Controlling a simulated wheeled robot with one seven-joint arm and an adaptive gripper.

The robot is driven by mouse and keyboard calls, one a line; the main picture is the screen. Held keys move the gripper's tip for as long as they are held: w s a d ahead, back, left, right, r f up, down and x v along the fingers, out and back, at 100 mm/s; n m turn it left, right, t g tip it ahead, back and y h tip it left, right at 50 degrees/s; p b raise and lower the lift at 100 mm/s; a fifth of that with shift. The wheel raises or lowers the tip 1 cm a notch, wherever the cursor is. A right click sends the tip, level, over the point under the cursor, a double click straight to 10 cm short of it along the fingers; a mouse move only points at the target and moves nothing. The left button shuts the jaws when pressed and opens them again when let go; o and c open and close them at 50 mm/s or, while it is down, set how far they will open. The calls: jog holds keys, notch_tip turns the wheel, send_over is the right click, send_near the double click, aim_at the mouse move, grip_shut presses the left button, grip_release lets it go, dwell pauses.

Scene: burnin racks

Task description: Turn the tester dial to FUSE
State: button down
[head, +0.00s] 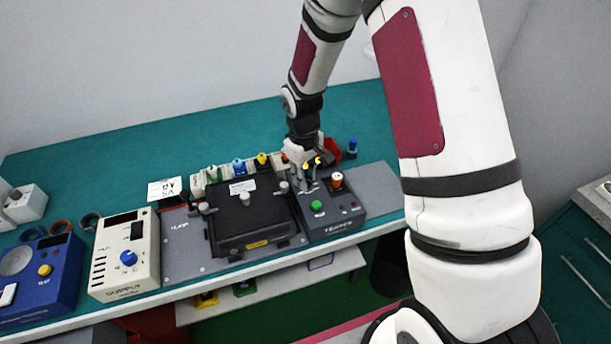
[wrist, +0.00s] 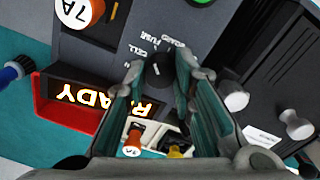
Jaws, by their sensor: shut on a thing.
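The tester (head: 345,208) is a dark grey box on the bench, with a green button and an orange-and-white 7A fuse (head: 336,180) on top. Its dial (wrist: 158,77) is a black knob in the wrist view, with the labels FUSE, CELL and BOARD printed around it. My gripper (wrist: 160,70) is shut on the dial, one finger on each side. In the head view my gripper (head: 305,184) is down at the tester's back left, and hides the dial there. A light mark shows on the knob, near FUSE and BOARD; I cannot tell exactly which label it faces.
A black clamp fixture (head: 245,222) stands directly left of the tester. A cream supply box (head: 125,262) stands further left.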

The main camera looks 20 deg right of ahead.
jog(key=shift+m, duration=0.4)
jog(key=shift+a, duration=0.1)
jog(key=c, duration=1.3)
grip_release()
jog(key=shift+c, duration=0.2)
notch_tip(320, 180, up, 12)
jog(key=shift+a, duration=0.2)
jog(key=shift+s, duration=0.1)
